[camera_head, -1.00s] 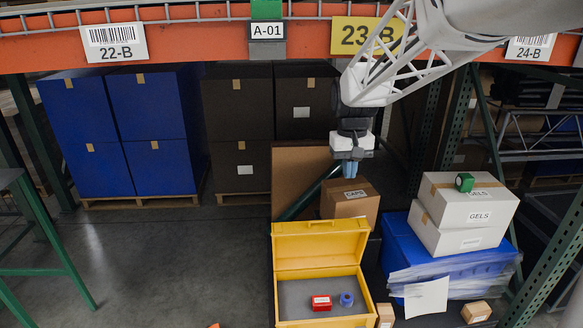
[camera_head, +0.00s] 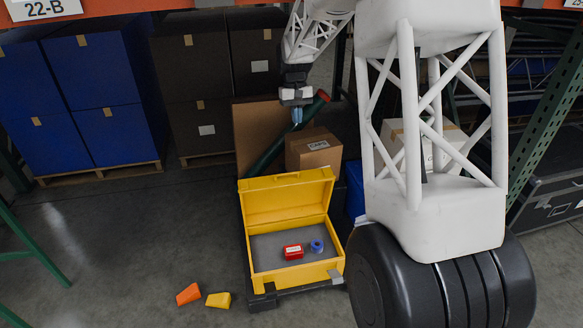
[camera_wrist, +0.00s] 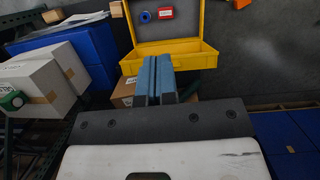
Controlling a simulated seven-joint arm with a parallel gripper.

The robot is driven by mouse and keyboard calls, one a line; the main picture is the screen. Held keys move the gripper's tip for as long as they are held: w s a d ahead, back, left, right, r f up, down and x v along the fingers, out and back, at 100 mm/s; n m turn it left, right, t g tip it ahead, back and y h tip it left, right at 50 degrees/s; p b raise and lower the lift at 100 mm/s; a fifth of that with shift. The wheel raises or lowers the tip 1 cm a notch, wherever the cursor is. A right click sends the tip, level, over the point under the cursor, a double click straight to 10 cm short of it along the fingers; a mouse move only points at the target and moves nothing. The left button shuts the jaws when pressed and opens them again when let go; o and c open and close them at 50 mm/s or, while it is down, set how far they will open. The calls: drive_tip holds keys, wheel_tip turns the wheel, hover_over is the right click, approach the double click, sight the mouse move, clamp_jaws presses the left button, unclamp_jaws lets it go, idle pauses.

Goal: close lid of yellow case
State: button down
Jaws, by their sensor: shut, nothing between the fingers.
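The yellow case (camera_head: 253,250) stands open near the centre of the head view, its lid (camera_head: 287,198) raised upright at the back. A red box (camera_head: 293,251) and a blue ring-like item (camera_head: 316,246) lie on its grey floor. My gripper (camera_head: 297,117) is above and behind the raised lid in the head view, shut and empty, fingers pointing down. In the wrist view the shut blue fingers (camera_wrist: 155,80) overlap the near edge of the yellow case (camera_wrist: 190,47). I cannot tell whether they touch it.
A cardboard box (camera_head: 313,150) and a dark green tube (camera_head: 265,158) are behind the case. Orange (camera_head: 188,294) and yellow (camera_head: 219,300) blocks lie on the floor at front left.

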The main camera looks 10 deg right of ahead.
drive_tip(key=w+d+f+g, duration=0.1)
drive_tip(key=w+d+f, duration=0.1)
drive_tip(key=w+f, duration=1.2)
drive_tip(key=w+d+f+g, duration=0.1)
drive_tip(key=w+d+f, duration=0.1)
drive_tip(key=w+f, duration=1.3)
drive_tip(key=w, duration=0.3)
drive_tip(key=shift+w+m, duration=0.2)
drive_tip(key=shift+m, duration=0.1)
approach(292, 176)
drive_tip(key=f, duration=0.2)
drive_tip(key=shift+s+f, duration=0.2)
drive_tip(key=shift+s, duration=0.65)
drive_tip(key=shift+s+f, duration=0.2)
drive_tip(key=shift+s, duration=0.3)
drive_tip(key=shift+s+f, duration=0.2)
drive_tip(key=shift+s, duration=0.35)
drive_tip(key=shift+s, duration=0.15)
